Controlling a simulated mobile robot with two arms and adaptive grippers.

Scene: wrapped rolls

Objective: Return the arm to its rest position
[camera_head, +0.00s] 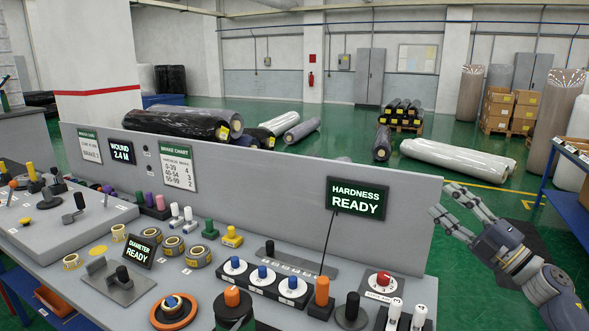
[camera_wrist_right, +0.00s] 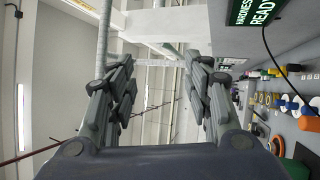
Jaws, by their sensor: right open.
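My right gripper (camera_head: 455,218) is at the right of the head view, just past the right end of the console's back panel. Its fingers point up and to the left, and they are apart with nothing between them. In the right wrist view the two fingers of my right gripper (camera_wrist_right: 150,90) stand wide apart, with only the wall and ceiling of the hall beyond them. The grey control console (camera_head: 180,285) lies to its left, and the gripper is clear of it. My left gripper does not show in either view.
The back panel (camera_head: 290,215) carries a HARDNESS READY display (camera_head: 357,199). Knobs and levers stand on the console, including an orange knob (camera_head: 322,291) near the front. A blue rack (camera_head: 568,205) stands at the right edge. Wrapped rolls (camera_head: 457,160) lie on the green floor behind.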

